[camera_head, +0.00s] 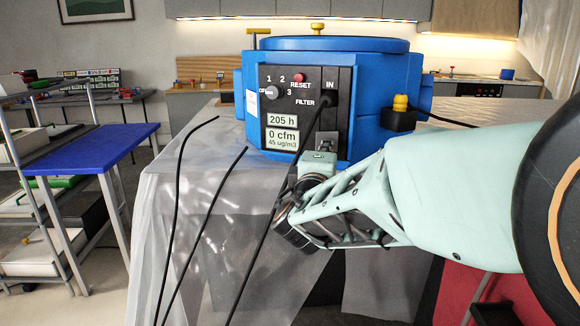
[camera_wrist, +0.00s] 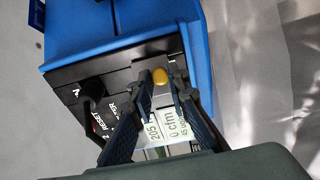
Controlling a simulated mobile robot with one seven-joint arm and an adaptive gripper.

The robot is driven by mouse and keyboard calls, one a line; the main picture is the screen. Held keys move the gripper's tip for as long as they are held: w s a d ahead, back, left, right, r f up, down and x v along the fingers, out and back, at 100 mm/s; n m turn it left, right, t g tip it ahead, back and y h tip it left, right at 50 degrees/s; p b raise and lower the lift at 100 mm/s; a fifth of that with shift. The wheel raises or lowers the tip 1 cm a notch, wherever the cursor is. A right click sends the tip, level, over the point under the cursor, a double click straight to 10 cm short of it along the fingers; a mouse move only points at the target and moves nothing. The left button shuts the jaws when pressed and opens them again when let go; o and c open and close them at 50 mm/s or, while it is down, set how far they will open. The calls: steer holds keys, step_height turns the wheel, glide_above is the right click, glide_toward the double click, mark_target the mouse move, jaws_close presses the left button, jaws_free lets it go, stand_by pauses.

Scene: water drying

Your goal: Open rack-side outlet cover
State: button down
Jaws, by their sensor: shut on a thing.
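A blue machine (camera_head: 400,68) stands on a sheet-draped table. In the head view, my gripper (camera_head: 320,150) reaches the lower right of the panel and hides the knob. I cannot make out a separate outlet cover or whether it is open.
Black cables (camera_head: 205,220) run in front of the machine, one close to my gripper. A yellow plug (camera_head: 400,102) with a black box sits on the machine's right side.

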steer(key=w+d+n+g+y+p, duration=0.1)
steer(key=d+n+g+y+p, duration=0.4)
steer(key=n+g+y, duration=0.8)
steer(key=d+n+y, duration=0.3)
steer(key=n+y, duration=0.3)
steer(key=y, duration=0.4)
steer(key=shift+w+d+r+g+p, duration=0.2)
steer(key=shift+g+p, duration=0.15)
steer(key=shift+g, duration=0.05)
stand_by(0.6)
steer(key=shift+f+n+g, duration=0.1)
steer(key=shift+n+g, duration=0.2)
steer(key=shift+n, duration=0.1)
steer(key=c, duration=1.9)
jaws_free()
steer(key=shift+w, duration=0.1)
steer(key=shift+c, duration=0.2)
steer(key=shift+o, duration=0.5)
steer(key=shift+f, duration=0.1)
